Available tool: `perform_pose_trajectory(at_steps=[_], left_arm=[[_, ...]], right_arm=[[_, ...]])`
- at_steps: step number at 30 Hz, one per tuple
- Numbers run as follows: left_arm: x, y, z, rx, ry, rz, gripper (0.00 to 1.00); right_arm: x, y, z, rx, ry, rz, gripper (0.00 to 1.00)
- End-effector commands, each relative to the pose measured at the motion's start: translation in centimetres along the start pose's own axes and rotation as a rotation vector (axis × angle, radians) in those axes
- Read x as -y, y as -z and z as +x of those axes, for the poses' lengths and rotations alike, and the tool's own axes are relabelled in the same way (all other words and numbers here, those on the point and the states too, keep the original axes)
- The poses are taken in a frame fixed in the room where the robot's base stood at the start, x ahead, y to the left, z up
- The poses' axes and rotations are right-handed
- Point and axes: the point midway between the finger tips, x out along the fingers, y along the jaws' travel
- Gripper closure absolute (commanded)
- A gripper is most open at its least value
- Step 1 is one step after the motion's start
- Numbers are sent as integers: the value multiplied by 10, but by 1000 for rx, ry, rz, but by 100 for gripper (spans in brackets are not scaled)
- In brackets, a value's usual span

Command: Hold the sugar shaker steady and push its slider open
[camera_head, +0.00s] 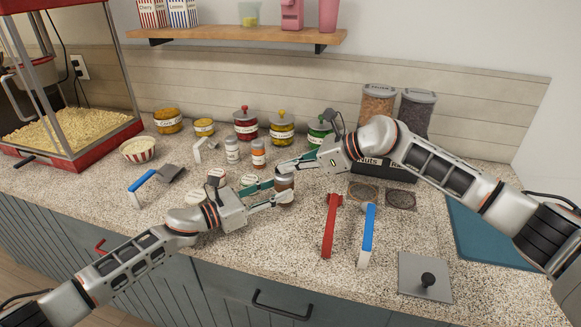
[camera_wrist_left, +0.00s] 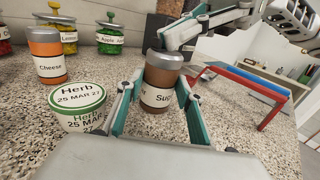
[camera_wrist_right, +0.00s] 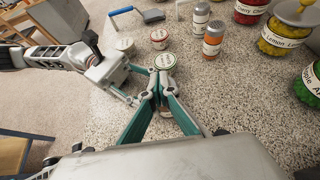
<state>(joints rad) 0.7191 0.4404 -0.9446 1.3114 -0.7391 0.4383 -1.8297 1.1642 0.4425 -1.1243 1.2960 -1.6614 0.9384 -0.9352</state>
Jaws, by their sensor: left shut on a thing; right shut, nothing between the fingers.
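In the right wrist view the closed fingers (camera_wrist_right: 157,84) hide most of the shaker. The slider cannot be made out.
A green-lidded Herb tub (camera_wrist_left: 77,105) and an orange Cheese shaker (camera_head: 258,154) stand close by. Several candy jars (camera_head: 282,128) line the back. A red-handled tool (camera_head: 328,228) and a blue-handled tool (camera_head: 367,236) lie to the right. The front counter is fairly clear.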

Motion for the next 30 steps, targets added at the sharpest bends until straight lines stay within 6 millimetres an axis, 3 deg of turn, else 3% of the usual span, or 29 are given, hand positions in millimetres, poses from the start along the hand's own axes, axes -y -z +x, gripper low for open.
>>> perform_pose_trajectory(at_steps=[8, 11, 21, 30], left_arm=[[4, 0, 2, 1, 7, -2, 87], [3, 0, 1, 1, 6, -2, 87], [2, 0, 1, 0, 4, -1, 87], [2, 0, 1, 0, 3, -1, 87]], right_arm=[[0, 11, -18, 0, -1, 1, 100], [1, 22, -36, -1, 2, 0, 100], [1, 20, -108, 0, 2, 0, 100], [0, 20, -134, 0, 0, 0, 100]])
